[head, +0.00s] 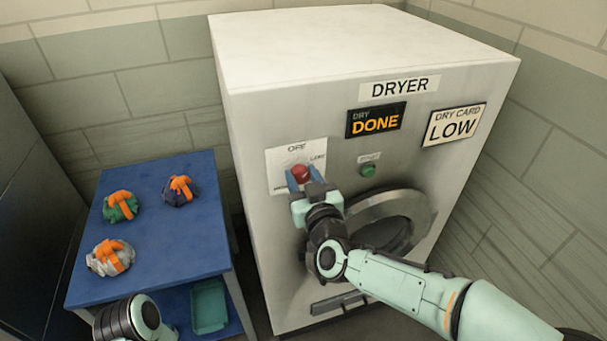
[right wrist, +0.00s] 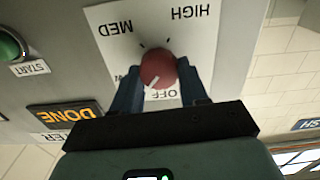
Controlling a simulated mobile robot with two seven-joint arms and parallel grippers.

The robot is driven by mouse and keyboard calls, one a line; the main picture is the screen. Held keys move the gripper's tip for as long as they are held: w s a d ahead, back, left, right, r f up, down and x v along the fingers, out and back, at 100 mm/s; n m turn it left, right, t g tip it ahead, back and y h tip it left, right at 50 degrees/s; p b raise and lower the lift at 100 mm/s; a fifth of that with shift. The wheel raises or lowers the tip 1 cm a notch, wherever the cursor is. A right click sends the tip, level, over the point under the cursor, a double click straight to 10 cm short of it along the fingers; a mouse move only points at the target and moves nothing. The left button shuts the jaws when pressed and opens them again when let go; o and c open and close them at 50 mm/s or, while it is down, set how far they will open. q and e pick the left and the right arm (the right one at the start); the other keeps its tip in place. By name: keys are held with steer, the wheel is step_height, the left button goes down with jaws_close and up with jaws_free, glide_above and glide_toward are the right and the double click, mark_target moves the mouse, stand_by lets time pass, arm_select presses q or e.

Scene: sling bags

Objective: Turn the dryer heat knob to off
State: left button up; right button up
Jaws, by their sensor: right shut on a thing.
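The red heat knob (head: 301,172) sits on a white dial plate (head: 283,158) on the dryer front. It also shows in the right wrist view (right wrist: 158,66), where the picture is upside down. Its white mark points to the lower left there, between the OFF label and a mostly hidden label that seems to be LOW. My right gripper (head: 305,177) is shut on the knob, with a blue finger on either side of it. Part of my left arm shows at the bottom left of the head view; its gripper is out of view.
The dryer (head: 265,225) has a green start button (head: 368,170), a DRY DONE display (head: 376,120), a LOW dry card (head: 455,124) and a round door (head: 432,212). A blue table (head: 165,245) on the left holds three bundles with orange straps; a green bin (head: 209,305) stands below.

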steer(key=n+p, duration=0.1)
steer(key=n, duration=0.3)
steer(key=shift+a+n, duration=0.1)
steer(key=shift+n, duration=0.2)
arm_select(q)
steer(key=shift+w+r+p, duration=0.25)
steer(key=shift+r, duration=0.35)
steer(key=shift+w+r+p, duration=0.2)
steer(key=shift+w+r, duration=0.05)
steer(key=shift+r, duration=0.3)
arm_select(e)
steer(key=shift+n, duration=1.9)
steer(key=o, duration=1.1)
steer(key=shift+c, duration=0.2)
steer(key=shift+s+f, duration=0.1)
steer(key=shift+s, duration=0.5)
arm_select(q)
steer(key=shift+s+f+b, duration=0.25)
steer(key=shift+f+b, duration=0.25)
steer(key=shift+s+f+b, duration=0.2)
steer(key=shift+f+b, duration=0.25)
steer(key=shift+f, duration=0.05)
arm_select(e)
steer(key=v, duration=1.2)
steer(key=shift+s, duration=0.1)
